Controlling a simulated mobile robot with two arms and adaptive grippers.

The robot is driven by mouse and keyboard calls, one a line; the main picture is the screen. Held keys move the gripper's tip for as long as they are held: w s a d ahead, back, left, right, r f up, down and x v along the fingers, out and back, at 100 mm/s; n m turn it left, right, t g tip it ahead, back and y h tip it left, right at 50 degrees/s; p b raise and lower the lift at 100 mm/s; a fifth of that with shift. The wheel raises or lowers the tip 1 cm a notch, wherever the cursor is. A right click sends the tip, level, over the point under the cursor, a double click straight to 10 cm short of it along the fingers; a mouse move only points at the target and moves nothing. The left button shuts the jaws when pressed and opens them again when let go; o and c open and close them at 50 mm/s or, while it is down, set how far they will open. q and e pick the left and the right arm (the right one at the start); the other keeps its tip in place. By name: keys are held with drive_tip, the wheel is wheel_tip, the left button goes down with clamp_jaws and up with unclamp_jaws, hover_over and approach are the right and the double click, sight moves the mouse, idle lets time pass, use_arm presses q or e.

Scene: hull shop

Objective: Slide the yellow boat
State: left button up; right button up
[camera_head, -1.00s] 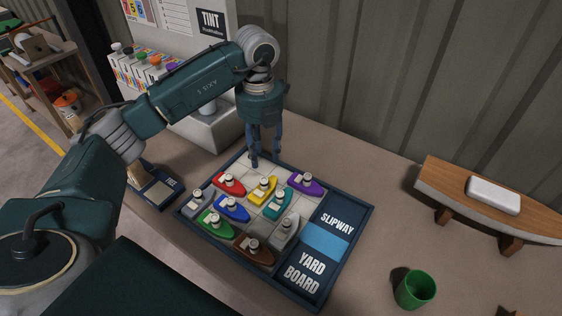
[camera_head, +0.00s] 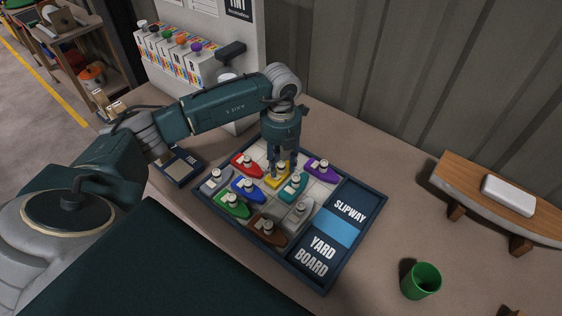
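The yellow boat (camera_head: 277,180) sits on the tiled grid of the yard board (camera_head: 306,269), between the red boat (camera_head: 247,165) and the teal boat (camera_head: 294,187). My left gripper (camera_head: 282,174) points down right at the yellow boat, its fingers beside the boat's small cabin. I cannot tell whether the fingers touch it or have closed on it. The purple boat (camera_head: 321,169) is to the right, and blue (camera_head: 248,189), green (camera_head: 232,205), brown (camera_head: 267,232) and grey (camera_head: 216,179) boats stand nearby. My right gripper is not in view.
The board's slipway panel (camera_head: 348,210) lies at its right. A green cup (camera_head: 421,281) and a wooden bench-like stand with a white block (camera_head: 509,195) are to the right. A tint dispenser (camera_head: 180,55) stands behind. The bench between board and cup is clear.

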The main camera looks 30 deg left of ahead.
use_arm(q)
drive_tip(key=shift+c, duration=0.5)
clamp_jaws()
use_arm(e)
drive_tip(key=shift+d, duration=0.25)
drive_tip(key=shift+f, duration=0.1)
use_arm(q)
drive_tip(key=shift+s+f, duration=0.1)
drive_tip(key=shift+s, duration=0.25)
drive_tip(key=shift+s+r, duration=0.2)
drive_tip(key=shift+s, duration=0.2)
drive_tip(key=shift+o, duration=0.2)
unclamp_jaws()
drive_tip(key=shift+w, duration=0.1)
drive_tip(key=shift+o, duration=0.3)
drive_tip(key=shift+w+f, duration=0.1)
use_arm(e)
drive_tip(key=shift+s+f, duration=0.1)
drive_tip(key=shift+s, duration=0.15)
